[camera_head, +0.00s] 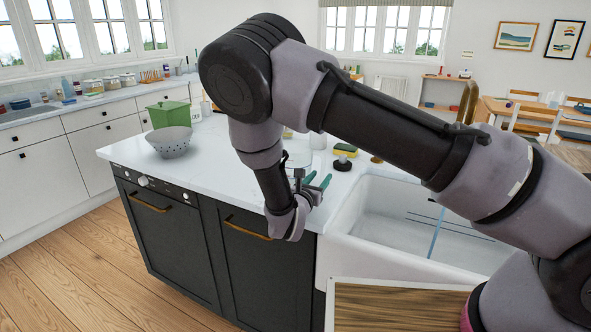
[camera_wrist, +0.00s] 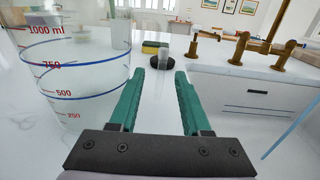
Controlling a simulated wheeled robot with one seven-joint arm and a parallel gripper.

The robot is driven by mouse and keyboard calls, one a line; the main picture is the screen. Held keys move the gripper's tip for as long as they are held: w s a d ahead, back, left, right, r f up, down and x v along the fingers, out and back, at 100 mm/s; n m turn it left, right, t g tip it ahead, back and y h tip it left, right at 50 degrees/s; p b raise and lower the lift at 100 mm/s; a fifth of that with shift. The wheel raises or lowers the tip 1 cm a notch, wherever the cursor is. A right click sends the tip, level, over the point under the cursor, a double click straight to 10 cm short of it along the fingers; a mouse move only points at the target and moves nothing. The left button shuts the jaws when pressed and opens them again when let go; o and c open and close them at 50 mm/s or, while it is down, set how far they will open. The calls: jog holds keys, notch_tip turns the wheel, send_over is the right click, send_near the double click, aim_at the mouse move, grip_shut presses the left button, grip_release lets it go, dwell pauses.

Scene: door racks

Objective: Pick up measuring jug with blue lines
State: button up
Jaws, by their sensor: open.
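The measuring jug (camera_wrist: 72,80) is clear, with blue lines and red numbers up to 1000 ml. It stands upright on the white countertop, large at the left of the wrist view, its left side cut off by the frame. My gripper (camera_wrist: 160,78) has green fingers, spread apart with nothing between them. The jug is just left of the left finger and not between the fingers. In the head view my gripper (camera_head: 319,182) is low over the counter's front edge, near the sink. The jug is mostly hidden there behind my arm.
A white sink (camera_head: 400,222) with brass taps (camera_wrist: 258,48) lies to the right. A yellow-green sponge (camera_wrist: 155,47) and a dark scrubber (camera_wrist: 161,61) are ahead. A grey colander (camera_head: 169,141) and a green box (camera_head: 167,115) stand at the counter's left, with bare counter between.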

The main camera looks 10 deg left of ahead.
jog(key=x, duration=0.5)
jog(key=shift+w+d+r, duration=0.1)
jog(key=shift+w+d, duration=0.05)
jog(key=shift+w, duration=0.1)
grip_shut()
dwell(1.2)
